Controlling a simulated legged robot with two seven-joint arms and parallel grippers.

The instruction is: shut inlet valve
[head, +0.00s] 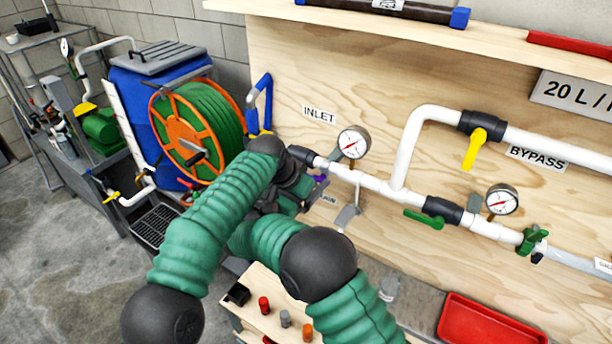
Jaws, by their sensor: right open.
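The INLET label (320,115) is on the plywood panel, above the left end of the white pipe. Under it a black fitting (301,156) sits on the pipe end, partly hidden by my arm. A small purple piece (320,178) shows just below the pipe; I cannot tell whether it is the inlet valve's handle. My right gripper (308,187) is open, close below this fitting and beside the purple piece. My dark wrist and green sleeves hide much of it, and contact cannot be told. No left gripper can be made out.
A pressure gauge (354,142) stands just right of the inlet fitting. The yellow bypass handle (474,150) and a green handle (424,219) are farther right. An orange hose reel (171,128) and blue barrel (135,100) stand left. A red tray (490,330) lies below.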

